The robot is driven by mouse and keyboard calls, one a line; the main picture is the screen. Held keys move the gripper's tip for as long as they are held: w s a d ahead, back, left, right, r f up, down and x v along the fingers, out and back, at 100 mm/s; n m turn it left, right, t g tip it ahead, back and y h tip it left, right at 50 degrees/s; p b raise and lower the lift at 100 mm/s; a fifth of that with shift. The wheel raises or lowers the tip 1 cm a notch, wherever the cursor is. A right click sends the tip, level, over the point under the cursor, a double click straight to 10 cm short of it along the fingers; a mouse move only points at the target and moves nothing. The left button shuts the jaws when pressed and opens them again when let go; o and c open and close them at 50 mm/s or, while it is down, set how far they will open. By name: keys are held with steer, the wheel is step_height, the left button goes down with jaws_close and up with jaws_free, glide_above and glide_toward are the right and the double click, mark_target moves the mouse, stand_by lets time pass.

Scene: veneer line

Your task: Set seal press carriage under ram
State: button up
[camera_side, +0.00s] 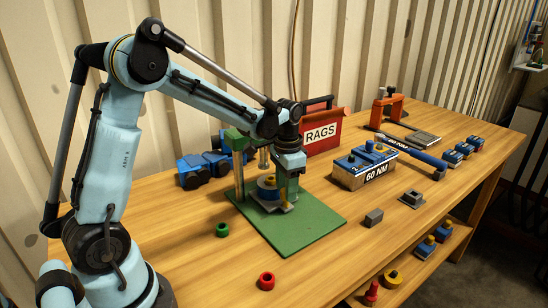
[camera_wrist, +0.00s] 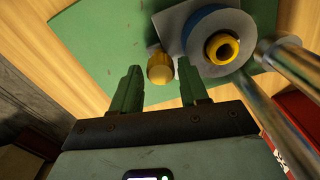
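The seal press has a green base plate (camera_side: 315,227), a green head (camera_side: 236,139) and metal posts (camera_side: 239,182). A short metal ram (camera_side: 264,158) hangs from the head. In the side view my gripper (camera_side: 290,182) points down beside the carriage.
A 60 NM box (camera_side: 362,168) and a torque tool (camera_side: 415,153) lie right.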

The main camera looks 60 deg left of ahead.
step_height(320, 180, up, 12)
stand_by(0.6)
